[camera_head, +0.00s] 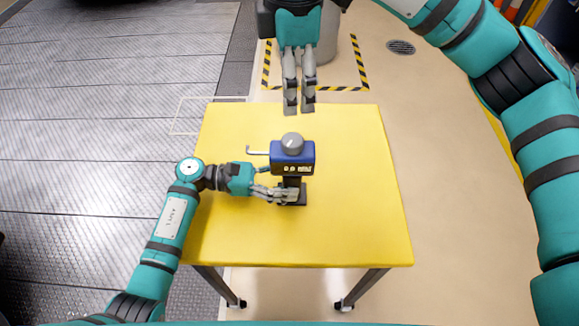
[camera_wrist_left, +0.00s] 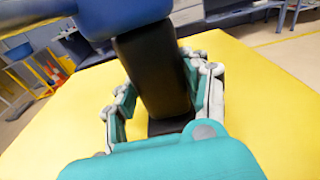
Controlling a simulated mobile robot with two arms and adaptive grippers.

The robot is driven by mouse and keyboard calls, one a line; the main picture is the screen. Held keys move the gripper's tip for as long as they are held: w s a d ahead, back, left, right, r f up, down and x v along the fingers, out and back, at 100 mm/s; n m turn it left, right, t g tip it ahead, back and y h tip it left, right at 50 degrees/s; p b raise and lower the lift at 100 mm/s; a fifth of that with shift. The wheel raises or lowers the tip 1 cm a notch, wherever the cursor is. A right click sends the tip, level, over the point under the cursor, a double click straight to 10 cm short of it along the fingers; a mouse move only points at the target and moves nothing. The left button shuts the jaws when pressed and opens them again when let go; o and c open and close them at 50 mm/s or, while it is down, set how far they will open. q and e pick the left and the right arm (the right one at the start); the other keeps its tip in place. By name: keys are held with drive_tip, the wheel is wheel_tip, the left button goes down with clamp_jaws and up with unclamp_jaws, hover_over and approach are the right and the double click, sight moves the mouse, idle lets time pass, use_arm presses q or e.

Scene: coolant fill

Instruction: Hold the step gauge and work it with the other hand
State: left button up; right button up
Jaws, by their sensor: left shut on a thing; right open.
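The step gauge (camera_head: 292,156) stands upright on the yellow table, with a blue head, a grey round knob (camera_head: 292,142) on top and a thin light lever or spout (camera_head: 256,152) pointing left. Its dark handle (camera_wrist_left: 155,75) fills the middle of the left wrist view, under the blue head (camera_wrist_left: 110,15). My left gripper (camera_head: 290,194) is shut around this dark handle, low near the table. My right gripper (camera_head: 299,105) is open and empty, fingers pointing down, beyond the gauge near the table's far edge. The gap between its fingers is narrow.
The yellow table (camera_head: 350,220) is otherwise bare, with free room around the gauge. Black-and-yellow floor tape (camera_head: 363,65) marks an area behind it, where a grey cylindrical object (camera_head: 327,45) stands. Dark metal floor plates lie to the left.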

use_arm(q)
drive_tip(key=o, duration=1.1)
drive_tip(key=a, duration=0.8)
drive_tip(key=a+r, duration=0.1)
drive_tip(key=a, duration=0.3)
